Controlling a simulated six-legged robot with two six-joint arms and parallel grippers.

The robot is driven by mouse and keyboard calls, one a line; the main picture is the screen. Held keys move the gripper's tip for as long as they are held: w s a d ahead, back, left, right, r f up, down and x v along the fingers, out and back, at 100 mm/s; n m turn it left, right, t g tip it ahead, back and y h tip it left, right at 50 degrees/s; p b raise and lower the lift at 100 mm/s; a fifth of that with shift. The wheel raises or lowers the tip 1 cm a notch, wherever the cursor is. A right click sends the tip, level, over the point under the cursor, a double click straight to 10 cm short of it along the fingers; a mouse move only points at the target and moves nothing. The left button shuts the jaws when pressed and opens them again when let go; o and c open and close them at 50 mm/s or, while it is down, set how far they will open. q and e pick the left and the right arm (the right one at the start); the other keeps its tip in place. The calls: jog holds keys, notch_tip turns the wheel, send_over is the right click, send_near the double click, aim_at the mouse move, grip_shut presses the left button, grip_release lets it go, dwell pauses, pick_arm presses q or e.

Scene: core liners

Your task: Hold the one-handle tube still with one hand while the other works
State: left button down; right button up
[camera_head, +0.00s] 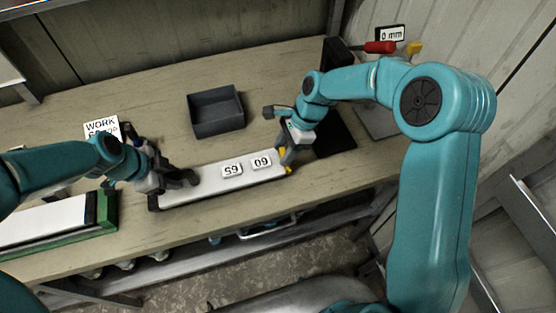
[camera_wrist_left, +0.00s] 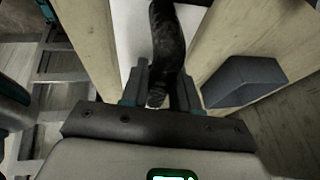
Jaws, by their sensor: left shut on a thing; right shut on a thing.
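The white tube (camera_head: 215,187) lies along the front of the workbench, with two number labels on its top. A single dark handle rises near its left end; in the left wrist view this curved black handle (camera_wrist_left: 165,40) stands between my fingers. My left gripper (camera_head: 178,180) is shut on the handle, and its fingers also show in the left wrist view (camera_wrist_left: 160,88). My right gripper (camera_head: 284,150) is at the tube's right end, shut at a yellow piece (camera_head: 288,168) there. The fingers partly hide that contact.
A dark open tray (camera_head: 216,111) stands behind the tube and looks empty. A white-topped green-ended box (camera_head: 50,223) lies at the left. A "WORK STOP"-like sign (camera_head: 101,127) is partly hidden. A red-handled tool (camera_head: 379,47) and a "0 mm" sign (camera_head: 391,34) are at the back right.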

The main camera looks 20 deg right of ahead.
pick_arm(q)
jog(key=shift+f, duration=0.1)
pick_arm(e)
jog(key=shift+d, duration=2.05)
notch_tip(320, 180, up, 6)
dwell(1.2)
pick_arm(q)
jog(key=c, duration=0.8)
grip_release()
jog(key=shift+a, duration=0.1)
jog(key=v, duration=1.2)
